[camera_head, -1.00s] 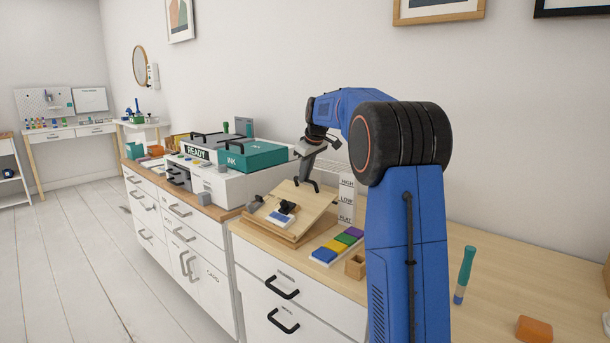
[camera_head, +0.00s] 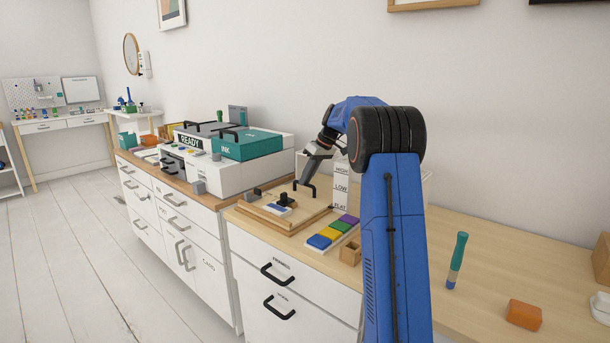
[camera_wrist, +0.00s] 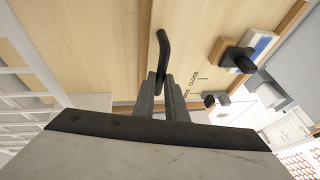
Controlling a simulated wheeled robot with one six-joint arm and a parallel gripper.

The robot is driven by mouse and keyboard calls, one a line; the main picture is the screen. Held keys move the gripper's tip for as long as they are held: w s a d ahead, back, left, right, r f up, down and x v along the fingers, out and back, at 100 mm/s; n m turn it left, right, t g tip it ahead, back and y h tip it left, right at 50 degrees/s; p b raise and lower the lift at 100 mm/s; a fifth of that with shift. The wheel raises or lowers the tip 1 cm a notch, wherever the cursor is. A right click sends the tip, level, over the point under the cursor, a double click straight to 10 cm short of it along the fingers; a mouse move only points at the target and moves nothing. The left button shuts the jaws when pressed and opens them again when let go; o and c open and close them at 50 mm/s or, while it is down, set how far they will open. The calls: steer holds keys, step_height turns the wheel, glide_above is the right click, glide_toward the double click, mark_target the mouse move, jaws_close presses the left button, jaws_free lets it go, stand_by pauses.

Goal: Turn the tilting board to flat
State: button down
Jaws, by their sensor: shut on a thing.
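The tilting board (camera_head: 308,202) is a light wooden panel on a wooden base (camera_head: 262,222) on the desk. It lies low, near flat, beside the white post (camera_head: 341,187) marked HIGH, LOW and FLAT. My gripper (camera_head: 308,180) is at the board's back edge, shut on the black handle (camera_wrist: 163,52). The wrist view shows the fingers around the handle's near end, with the board's face (camera_wrist: 110,40) behind. A black knob (camera_head: 282,199) stands on a small white and blue block at the board's front left.
A strip of coloured pads (camera_head: 333,232) and a small wooden box (camera_head: 349,253) sit right of the board. A white machine with a teal INK box (camera_head: 250,145) stands on the left cabinet. A green-handled tool (camera_head: 457,260) and an orange block (camera_head: 524,314) lie at right.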

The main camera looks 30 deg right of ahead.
steer(key=shift+f, duration=0.25)
steer(key=c, duration=1.8)
jaws_free()
steer(key=shift+r, duration=0.1)
steer(key=v, duration=1.7)
steer(key=shift+r, duration=0.15)
